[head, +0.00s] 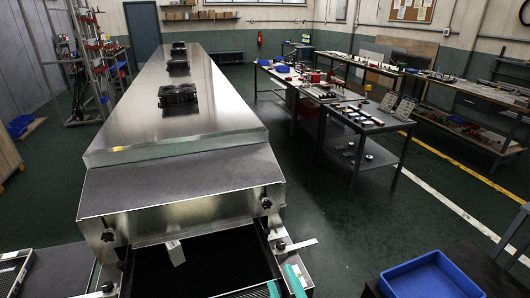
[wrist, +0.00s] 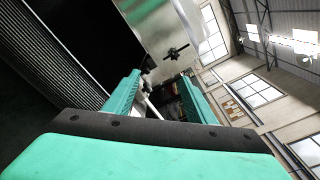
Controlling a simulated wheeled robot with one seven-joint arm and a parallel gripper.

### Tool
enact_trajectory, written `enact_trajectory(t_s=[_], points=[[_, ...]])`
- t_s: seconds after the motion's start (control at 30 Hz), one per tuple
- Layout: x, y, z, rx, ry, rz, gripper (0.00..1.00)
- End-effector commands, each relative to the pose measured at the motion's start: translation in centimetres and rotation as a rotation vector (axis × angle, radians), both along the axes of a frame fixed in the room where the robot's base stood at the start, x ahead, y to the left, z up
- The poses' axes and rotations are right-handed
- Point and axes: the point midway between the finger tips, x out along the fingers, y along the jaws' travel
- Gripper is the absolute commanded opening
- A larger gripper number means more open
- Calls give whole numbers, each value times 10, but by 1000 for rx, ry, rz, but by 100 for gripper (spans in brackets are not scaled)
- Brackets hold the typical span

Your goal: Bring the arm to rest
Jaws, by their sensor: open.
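My gripper (head: 285,284) shows at the bottom of the head view, its two teal fingers at the right side of the dryer's mouth. In the wrist view my gripper (wrist: 160,92) is open, with a clear gap between the fingers and nothing held. The steel tunnel dryer (head: 180,195) fills the left middle of the head view. Its black belt (head: 205,262) runs out below the hood. A small white piece (head: 175,252) stands at the mouth. In the wrist view the dark belt (wrist: 85,45) lies at the upper left.
A black knob (wrist: 176,52) on the steel side shows beyond the fingers. A metal bracket (head: 294,245) sticks out close to my gripper. An empty blue bin (head: 432,280) stands at the lower right. Work tables (head: 375,122) stand farther back. The green floor (head: 345,235) between is clear.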

Motion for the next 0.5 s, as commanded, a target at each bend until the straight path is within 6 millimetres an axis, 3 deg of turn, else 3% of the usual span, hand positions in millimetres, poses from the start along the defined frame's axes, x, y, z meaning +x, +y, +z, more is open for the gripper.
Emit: enact_trajectory(t_s=[0.37, 0.5], points=[[-46, 1, -54, -300, 25, -76, 51], [-82, 1, -81, -515, 40, -106, 51]])
